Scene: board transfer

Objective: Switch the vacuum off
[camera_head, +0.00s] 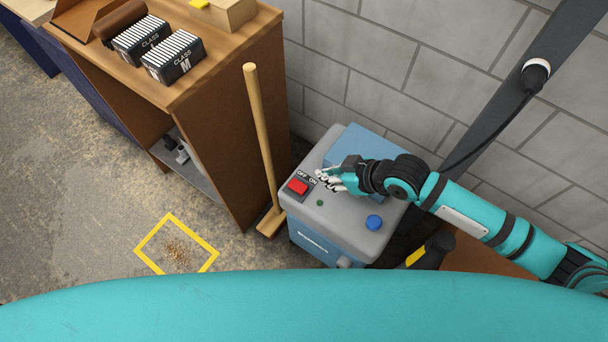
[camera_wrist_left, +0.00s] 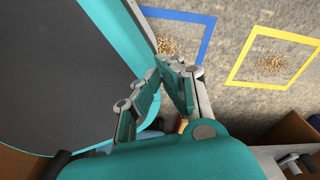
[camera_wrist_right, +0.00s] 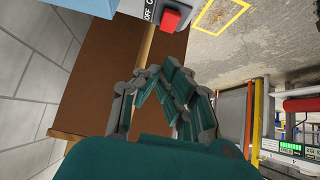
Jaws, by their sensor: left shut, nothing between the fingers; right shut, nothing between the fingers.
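The vacuum (camera_head: 350,235) is a blue and grey box by the wall. A red switch (camera_head: 298,187), labelled OFF and ON, sits on its grey top. It also shows in the right wrist view (camera_wrist_right: 171,21). I cannot tell its position. A small dark green light (camera_head: 320,203) and a blue knob (camera_head: 375,222) are on the top too. My right gripper (camera_head: 328,181) is shut and empty above the vacuum's top, right of the switch and apart from it. My left gripper (camera_wrist_left: 167,68) is shut and empty in the left wrist view, and hidden in the head view.
A wooden cabinet (camera_head: 235,130) with two boxes of filters marked CLASS stands left of the vacuum. A wooden-handled broom (camera_head: 262,140) leans between them. A yellow floor square (camera_head: 205,240) holds debris. A dark hose or cable (camera_head: 480,140) hangs behind my right arm.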

